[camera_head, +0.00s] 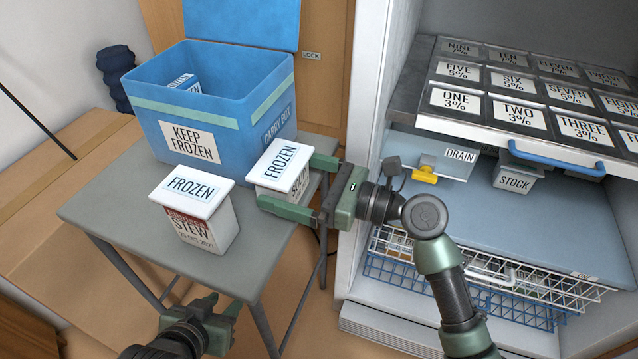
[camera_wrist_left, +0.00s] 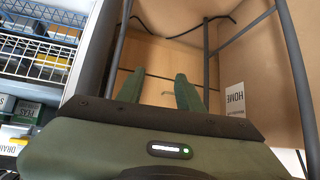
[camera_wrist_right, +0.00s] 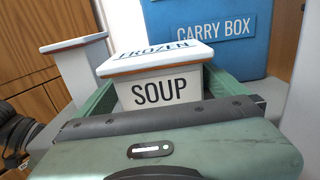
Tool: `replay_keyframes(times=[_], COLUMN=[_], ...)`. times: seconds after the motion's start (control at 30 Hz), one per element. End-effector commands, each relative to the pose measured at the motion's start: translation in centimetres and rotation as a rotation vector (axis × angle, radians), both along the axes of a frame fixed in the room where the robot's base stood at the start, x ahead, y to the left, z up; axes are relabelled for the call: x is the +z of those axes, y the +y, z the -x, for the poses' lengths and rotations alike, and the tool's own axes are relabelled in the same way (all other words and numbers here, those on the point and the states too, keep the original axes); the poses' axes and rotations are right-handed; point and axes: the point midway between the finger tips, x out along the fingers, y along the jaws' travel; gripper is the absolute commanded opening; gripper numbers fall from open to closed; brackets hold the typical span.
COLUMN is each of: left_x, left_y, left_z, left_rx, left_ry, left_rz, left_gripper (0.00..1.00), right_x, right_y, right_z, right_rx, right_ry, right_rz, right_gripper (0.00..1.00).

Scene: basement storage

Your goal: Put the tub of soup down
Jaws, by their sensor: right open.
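The tub of soup (camera_head: 279,167) is a white tub with a lid marked FROZEN. It stands upright on the grey table (camera_head: 115,200), near the table's right edge. Its SOUP label shows in the right wrist view (camera_wrist_right: 160,92). My right gripper (camera_head: 292,180) is open, with one finger on each side of the tub; whether either finger touches it I cannot tell. My left gripper (camera_head: 225,304) is low in front of the table, empty, its fingers apart in the left wrist view (camera_wrist_left: 157,92).
A FROZEN stew tub (camera_head: 200,222) stands left of the soup. The blue carry box (camera_head: 235,105), lid open, stands behind both. At right is an open freezer with a tray of numbered plates (camera_head: 440,72), a yellow drain tap (camera_head: 425,175) and a wire basket (camera_head: 480,270).

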Motion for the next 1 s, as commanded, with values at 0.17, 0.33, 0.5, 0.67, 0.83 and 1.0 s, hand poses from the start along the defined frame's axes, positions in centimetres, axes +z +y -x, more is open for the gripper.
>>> replay_keyframes(times=[0.17, 0.33, 0.5, 0.67, 0.83, 1.0], left_x=[-1.4, -2.5, -3.1, -3.3, -3.4, -3.4], left_y=[0.9, 1.7, 2.2, 2.3, 2.4, 2.4], left_z=[2.6, 4.9, 6.4, 7.0, 7.0, 7.0], left_rx=[0.011, 0.020, 0.025, 0.027, 0.027, 0.027], left_ry=[0.140, 0.254, 0.321, 0.347, 0.350, 0.350], left_rz=[-0.031, -0.055, -0.069, -0.075, -0.075, -0.075], left_gripper=[0.36, 0.36, 0.36, 0.36, 0.36, 0.36], right_x=[0.0, 0.0, 0.1, 0.1, -0.3, -4.8], right_y=[-3.5, -6.8, -9.0, -9.9, -9.9, -9.2], right_z=[1.4, 2.9, 3.8, 4.2, 4.4, 6.2], right_rx=[-0.003, -0.001, 0.000, 0.001, 0.000, 0.002], right_ry=[0.000, 0.001, 0.000, -0.001, -0.018, -0.236], right_rz=[0.005, 0.006, 0.002, 0.002, 0.019, 0.274], right_gripper=[1.00, 1.00, 1.00, 1.00, 1.00, 1.00])
